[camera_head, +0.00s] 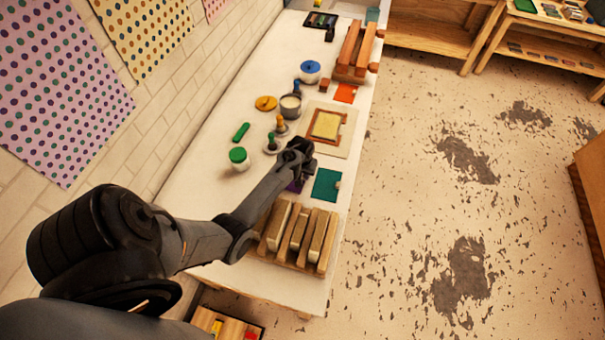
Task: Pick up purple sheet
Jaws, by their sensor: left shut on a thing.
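A small part of the purple sheet (295,186) shows under my left gripper (303,152), near the middle of the white table in the head view. The gripper and its wrist cover most of the sheet. My left arm reaches in from the lower left, and its gripper is shut on the purple sheet. I cannot tell whether the sheet is raised off the table. My right gripper is not in view.
A teal sheet (326,185) lies just right of the gripper. A framed yellow panel (326,125), an orange sheet (345,93) and a green-lidded jar (239,160) are around. The left table surface is partly clear.

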